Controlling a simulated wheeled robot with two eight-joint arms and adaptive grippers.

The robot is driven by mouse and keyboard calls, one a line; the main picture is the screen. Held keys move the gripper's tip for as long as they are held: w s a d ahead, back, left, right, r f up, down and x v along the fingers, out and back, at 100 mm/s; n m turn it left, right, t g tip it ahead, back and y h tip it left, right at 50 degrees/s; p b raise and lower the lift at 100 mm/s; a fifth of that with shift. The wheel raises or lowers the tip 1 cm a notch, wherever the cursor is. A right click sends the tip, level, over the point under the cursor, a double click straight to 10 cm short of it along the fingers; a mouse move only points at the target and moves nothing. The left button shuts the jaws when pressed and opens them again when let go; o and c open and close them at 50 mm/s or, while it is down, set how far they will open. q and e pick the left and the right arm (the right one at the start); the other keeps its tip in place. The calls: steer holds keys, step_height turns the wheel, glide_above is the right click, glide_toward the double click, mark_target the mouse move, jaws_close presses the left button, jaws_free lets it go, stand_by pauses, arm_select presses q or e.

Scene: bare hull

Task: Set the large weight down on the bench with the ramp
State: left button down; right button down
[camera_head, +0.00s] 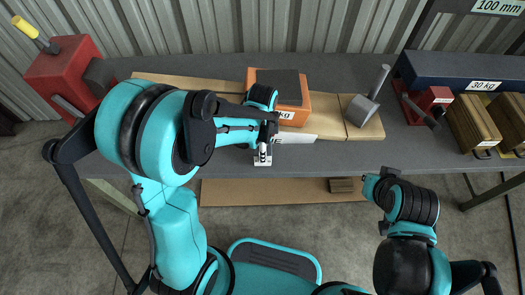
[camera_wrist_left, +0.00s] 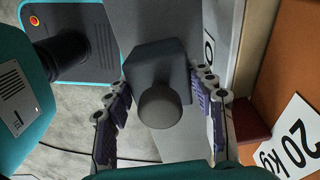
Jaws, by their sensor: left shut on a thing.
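My left gripper (camera_head: 263,152) hangs over the front part of the grey bench (camera_head: 215,163). In the left wrist view it is shut on a dark grey weight with a block body and a round handle (camera_wrist_left: 159,106), between its purple-padded fingers. The arm and gripper hide this weight in the head view. A pale wooden board, apparently the ramp (camera_head: 330,124), runs along the bench. A similar grey weight with a rod handle (camera_head: 361,110) sits on its right end. My right gripper (camera_head: 383,180) is in front of the bench, away from the weights; its fingers are unclear.
An orange block (camera_head: 291,97) with a 20 kg label stands on the board, right beside my left gripper. A red vise (camera_head: 65,75) is at the left end. A blue 30 kg bar (camera_head: 460,72), a small red device (camera_head: 428,103) and wooden blocks (camera_head: 474,124) crowd the right.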

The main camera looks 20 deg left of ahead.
arm_select(q)
steer(key=shift+f, duration=0.25)
steer(key=shift+f, duration=0.15)
steer(key=c, duration=0.6)
jaws_free()
